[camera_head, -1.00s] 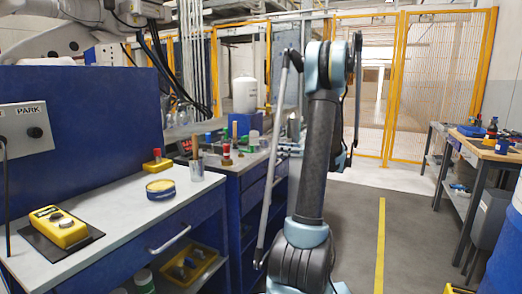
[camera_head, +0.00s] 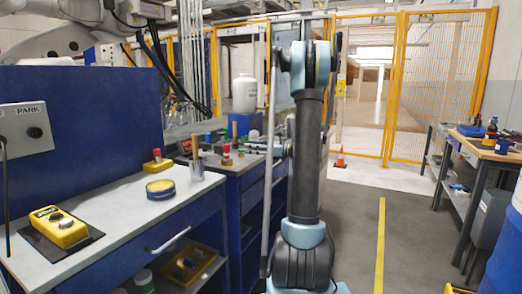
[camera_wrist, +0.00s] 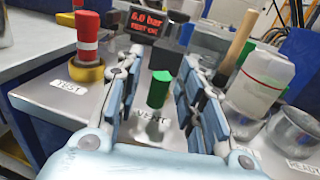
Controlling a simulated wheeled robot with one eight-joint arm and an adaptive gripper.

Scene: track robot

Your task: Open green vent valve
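The green vent valve (camera_wrist: 159,89) is a small upright green handle in the wrist view, behind a "VENT" label (camera_wrist: 150,131) on the grey panel. My gripper (camera_wrist: 162,66) is open, with one finger on each side of the green handle in the picture. A gap shows between the handle and each finger, and nothing is held. How deep the handle sits between the fingers is hard to tell. In the head view my gripper is small and partly hidden at the far bench, and the green handle cannot be made out clearly.
A red handle on a yellow base (camera_wrist: 87,46) stands left, labelled "TEST". A display (camera_wrist: 148,22) reading "6.0 bar" stands behind.

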